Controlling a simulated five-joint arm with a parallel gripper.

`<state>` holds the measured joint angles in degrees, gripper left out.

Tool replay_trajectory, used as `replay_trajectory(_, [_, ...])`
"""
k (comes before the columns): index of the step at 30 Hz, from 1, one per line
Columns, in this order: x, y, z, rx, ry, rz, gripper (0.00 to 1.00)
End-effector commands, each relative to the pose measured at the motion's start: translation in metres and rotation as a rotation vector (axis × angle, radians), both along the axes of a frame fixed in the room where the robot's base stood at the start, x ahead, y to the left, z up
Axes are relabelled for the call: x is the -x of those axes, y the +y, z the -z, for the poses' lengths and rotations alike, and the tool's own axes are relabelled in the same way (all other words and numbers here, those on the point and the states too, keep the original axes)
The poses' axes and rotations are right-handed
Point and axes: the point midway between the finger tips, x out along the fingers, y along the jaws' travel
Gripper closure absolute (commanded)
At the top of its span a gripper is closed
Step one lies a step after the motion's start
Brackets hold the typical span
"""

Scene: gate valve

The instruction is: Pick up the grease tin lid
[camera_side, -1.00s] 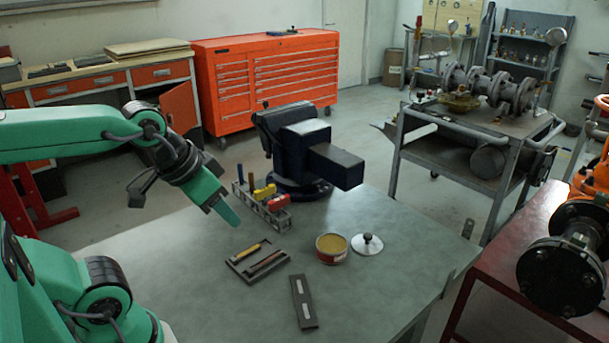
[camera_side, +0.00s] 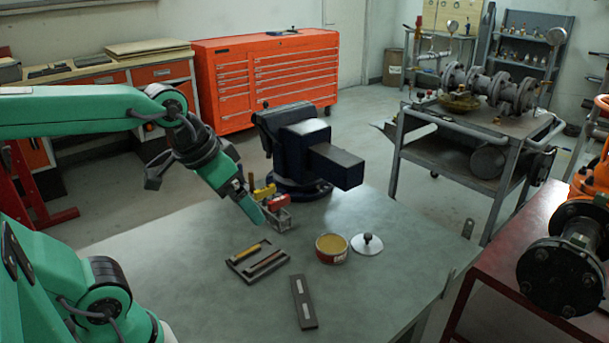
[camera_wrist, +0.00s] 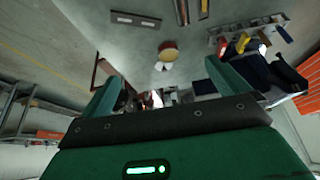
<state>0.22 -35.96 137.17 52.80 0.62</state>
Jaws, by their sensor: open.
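The grease tin lid (camera_side: 367,249) is a pale flat disc with a dark knob, lying on the grey bench just right of the open grease tin (camera_side: 331,257). The tin shows yellowish grease and a red and white band. In the wrist view the lid (camera_wrist: 163,67) is a small pale shape beside the tin (camera_wrist: 168,46), between my fingers in the picture. My gripper (camera_side: 254,211) is open and empty, above the bench, left of the tin and higher than it. Its two green fingers are spread in the wrist view (camera_wrist: 163,72).
A dark tray (camera_side: 243,270) with tools lies left of the tin, and a dark bar (camera_side: 304,312) lies in front. A blue vise (camera_side: 333,166) and a rack with coloured-handled tools (camera_side: 278,216) stand behind. The bench (camera_side: 390,290) is bare at the front right.

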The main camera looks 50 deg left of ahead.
Motion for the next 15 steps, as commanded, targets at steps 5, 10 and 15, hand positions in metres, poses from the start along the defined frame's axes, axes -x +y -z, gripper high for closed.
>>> replay_trajectory(5, [-0.033, -0.001, -0.011, -0.004, 0.042, 0.015, 0.00])
replay_trajectory(10, [-0.067, -0.003, -0.016, -0.011, 0.083, 0.031, 0.00])
replay_trajectory(15, [-0.101, -0.005, -0.017, -0.015, 0.123, 0.045, 0.00])
